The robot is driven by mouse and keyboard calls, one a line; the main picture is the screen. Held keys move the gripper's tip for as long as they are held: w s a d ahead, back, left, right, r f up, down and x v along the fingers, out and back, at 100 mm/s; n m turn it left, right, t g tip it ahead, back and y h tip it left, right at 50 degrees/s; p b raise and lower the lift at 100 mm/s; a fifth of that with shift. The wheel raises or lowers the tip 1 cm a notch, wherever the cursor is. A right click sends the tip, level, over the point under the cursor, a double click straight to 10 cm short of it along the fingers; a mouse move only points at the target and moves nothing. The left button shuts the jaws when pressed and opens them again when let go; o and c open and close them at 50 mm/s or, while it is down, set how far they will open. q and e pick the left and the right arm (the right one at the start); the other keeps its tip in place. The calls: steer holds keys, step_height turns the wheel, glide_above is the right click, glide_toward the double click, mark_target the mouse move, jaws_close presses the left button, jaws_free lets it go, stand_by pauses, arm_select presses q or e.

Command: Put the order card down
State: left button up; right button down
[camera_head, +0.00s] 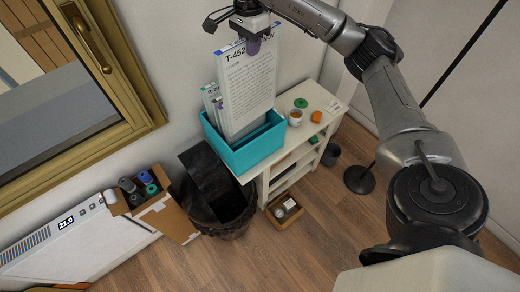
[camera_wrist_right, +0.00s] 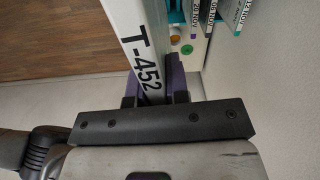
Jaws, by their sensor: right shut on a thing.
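The order card (camera_head: 246,88) is a tall white panel with lines of print, marked T-452. My right gripper (camera_head: 252,40) is shut on its top edge and holds it upright. The card's lower end overlaps the teal box (camera_head: 255,157) on the shelf; I cannot tell whether it touches the bottom. In the right wrist view the card (camera_wrist_right: 140,40) runs up and away between the purple fingers (camera_wrist_right: 152,88). Other cards (camera_head: 211,102) stand in the box to its left. My left gripper is not in view.
The white shelf unit (camera_head: 326,121) holds a cup (camera_head: 295,117), a green disc (camera_head: 300,103) and an orange item (camera_head: 316,117). A black bin (camera_head: 215,205) and a cardboard box with rolls (camera_head: 170,213) stand left. The wall is close behind.

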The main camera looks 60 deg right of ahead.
steer(key=d+m, duration=0.1)
steer(key=d, duration=0.1)
steer(key=b, duration=0.3)
glide_above(257, 118)
step_height(257, 118, down, 6)
steer(key=f, duration=1)
steer(key=f+p, duration=0.1)
steer(key=f, duration=0.5)
steer(key=shift+w+d+f, duration=0.1)
steer(key=shift+w+d, duration=0.1)
steer(key=shift+d, duration=0.1)
steer(key=shift+f, duration=2.6)
steer(key=shift+f, duration=0.15)
steer(key=c, duration=1.1)
jaws_free()
